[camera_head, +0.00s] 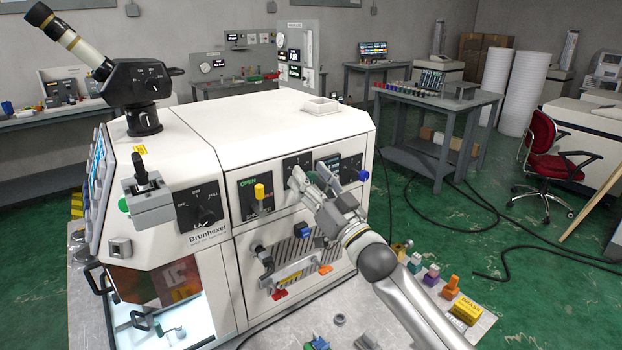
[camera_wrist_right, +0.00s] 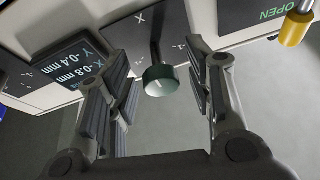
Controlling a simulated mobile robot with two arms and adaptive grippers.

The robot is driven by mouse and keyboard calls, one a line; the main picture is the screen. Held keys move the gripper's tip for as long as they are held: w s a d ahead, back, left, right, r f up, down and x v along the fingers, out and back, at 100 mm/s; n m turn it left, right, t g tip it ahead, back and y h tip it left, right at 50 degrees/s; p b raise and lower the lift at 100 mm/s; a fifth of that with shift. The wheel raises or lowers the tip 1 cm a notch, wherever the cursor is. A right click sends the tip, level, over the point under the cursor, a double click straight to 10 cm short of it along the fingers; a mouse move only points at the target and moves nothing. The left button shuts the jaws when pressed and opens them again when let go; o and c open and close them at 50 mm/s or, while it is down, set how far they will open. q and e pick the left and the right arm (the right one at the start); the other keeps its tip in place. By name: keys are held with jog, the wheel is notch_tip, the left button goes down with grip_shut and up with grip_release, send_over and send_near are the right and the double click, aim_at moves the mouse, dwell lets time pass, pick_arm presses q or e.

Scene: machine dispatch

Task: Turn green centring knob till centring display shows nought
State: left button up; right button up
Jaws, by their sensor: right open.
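The dark green knob (camera_wrist_right: 160,80) sticks out from a black panel marked X on the white machine (camera_head: 290,125). A pale line shows on its face. In the right wrist view it sits between the spread fingers of my right gripper (camera_head: 311,180), with a gap on both sides. In the head view the gripper hides the knob. The centring display (camera_wrist_right: 72,72), upside down in the wrist view, reads X -0.8 mm and Y -0.4 mm. In the head view it shows partly behind the gripper (camera_head: 350,163). My left gripper is out of view.
A yellow-capped lever (camera_head: 260,192) stands on the OPEN panel left of the gripper. A blue knob (camera_head: 363,175) is just right of it. Handles and small blocks (camera_head: 302,231) sit below. Coloured parts (camera_head: 451,287) stand on the metal bench under my right arm.

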jog(key=c, duration=1)
jog(key=shift+c, duration=0.2)
jog(key=shift+d+n+g+y, duration=0.1)
jog(key=shift+n+g+y, duration=0.2)
jog(key=shift+n, duration=0.2)
jog(key=shift+n+y, duration=0.3)
jog(key=shift+n, duration=0.6)
jog(key=n+g+y, duration=0.1)
jog(key=n+g, duration=0.1)
jog(key=n, duration=0.1)
jog(key=shift+n, duration=0.3)
jog(key=n+g, duration=0.1)
jog(key=n, duration=0.2)
jog(key=n+g+y+p, duration=0.1)
jog(key=n, duration=0.2)
jog(key=shift+g, duration=0.3)
jog(key=shift+n, duration=0.5)
